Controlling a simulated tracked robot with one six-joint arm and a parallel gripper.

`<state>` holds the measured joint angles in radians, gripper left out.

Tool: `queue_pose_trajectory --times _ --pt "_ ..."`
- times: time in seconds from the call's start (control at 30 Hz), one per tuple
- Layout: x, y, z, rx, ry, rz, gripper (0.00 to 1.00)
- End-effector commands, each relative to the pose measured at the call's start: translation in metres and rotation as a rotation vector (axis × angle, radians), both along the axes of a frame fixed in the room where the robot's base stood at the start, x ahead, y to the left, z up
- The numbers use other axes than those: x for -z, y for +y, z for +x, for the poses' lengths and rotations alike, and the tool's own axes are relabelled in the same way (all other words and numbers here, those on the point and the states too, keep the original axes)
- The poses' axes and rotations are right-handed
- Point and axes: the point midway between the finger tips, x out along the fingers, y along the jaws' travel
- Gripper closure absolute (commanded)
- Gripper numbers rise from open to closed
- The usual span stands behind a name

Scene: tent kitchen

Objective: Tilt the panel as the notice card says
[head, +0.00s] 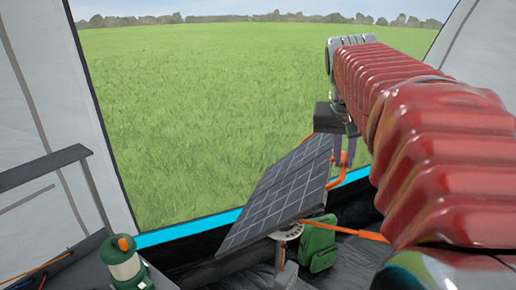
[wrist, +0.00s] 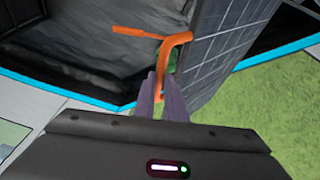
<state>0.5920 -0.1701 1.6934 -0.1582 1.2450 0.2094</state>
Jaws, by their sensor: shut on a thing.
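The dark solar panel (head: 275,195) stands tilted on a post in the head view, its gridded face toward the left. Its edge and face also fill the upper right of the wrist view (wrist: 222,50). An orange bent handle (head: 341,178) sticks out at the panel's right side; it also shows in the wrist view (wrist: 177,50). My gripper (head: 346,158) is shut on this handle, its purple-grey fingers (wrist: 163,92) beside the panel. A pale disc with dark marks (head: 288,232) sits under the panel, partly hidden. I cannot make out a notice card.
A green lantern (head: 126,264) stands at the lower left, near a dark shelf edge (head: 45,167). A blue-edged sill (head: 190,228) borders the tent opening. Open grass (head: 200,100) lies outside.

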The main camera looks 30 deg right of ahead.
Motion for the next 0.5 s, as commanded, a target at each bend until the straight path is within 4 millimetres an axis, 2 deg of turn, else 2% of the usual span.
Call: queue_pose_trajectory --times 0.27,0.3,0.5 --pt "0.0044 0.0005 0.0005 0.002 0.003 0.013 1.0" --pt "0.0046 0.0004 0.0004 0.003 0.002 0.014 0.87" --pt "0.0035 -0.0011 -0.0005 0.005 0.002 0.011 0.73"
